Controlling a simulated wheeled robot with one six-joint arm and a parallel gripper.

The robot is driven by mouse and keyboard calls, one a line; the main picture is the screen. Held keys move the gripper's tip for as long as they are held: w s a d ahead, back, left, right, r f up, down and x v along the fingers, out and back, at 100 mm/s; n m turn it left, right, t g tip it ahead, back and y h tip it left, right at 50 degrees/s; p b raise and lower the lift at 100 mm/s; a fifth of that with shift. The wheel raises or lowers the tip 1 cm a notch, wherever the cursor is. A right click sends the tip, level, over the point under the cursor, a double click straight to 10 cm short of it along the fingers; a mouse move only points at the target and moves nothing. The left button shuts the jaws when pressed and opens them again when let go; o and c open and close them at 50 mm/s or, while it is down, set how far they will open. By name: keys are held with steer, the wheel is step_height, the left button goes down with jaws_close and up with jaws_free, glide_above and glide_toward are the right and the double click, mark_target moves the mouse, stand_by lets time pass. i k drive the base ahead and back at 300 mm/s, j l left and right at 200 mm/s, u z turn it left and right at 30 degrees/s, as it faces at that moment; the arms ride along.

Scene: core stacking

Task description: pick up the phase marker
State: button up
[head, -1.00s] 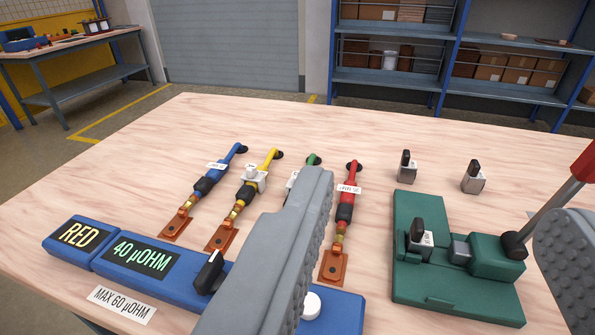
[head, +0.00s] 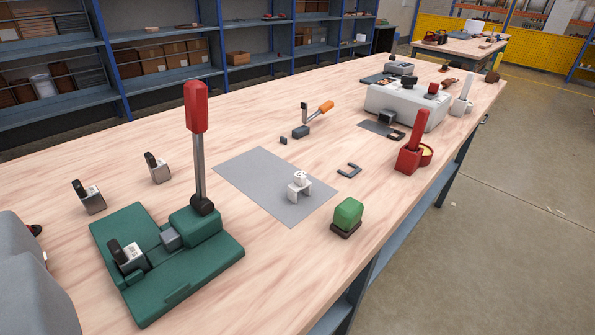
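A small white C-shaped piece (head: 300,178) sits on a little white stand (head: 299,191) on a grey mat in the middle of the table. It looks like the phase marker, but I cannot read any name on it. One grey finger of my gripper (head: 36,285) shows at the lower left edge, far left of this piece and apart from it. The other finger is out of view, so I cannot see the gap or anything between the fingers.
A green press (head: 212,260) with an upright red-handled lever stands between my gripper and the grey mat (head: 245,172). A green block (head: 347,212) and a dark U-shaped piece (head: 349,170) lie right of the mat. A grey instrument box (head: 405,105) and red holder (head: 408,160) stand farther right.

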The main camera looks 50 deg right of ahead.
mark_target(300, 183)
steer(key=l+z, duration=0.1)
steer(key=z, duration=0.9)
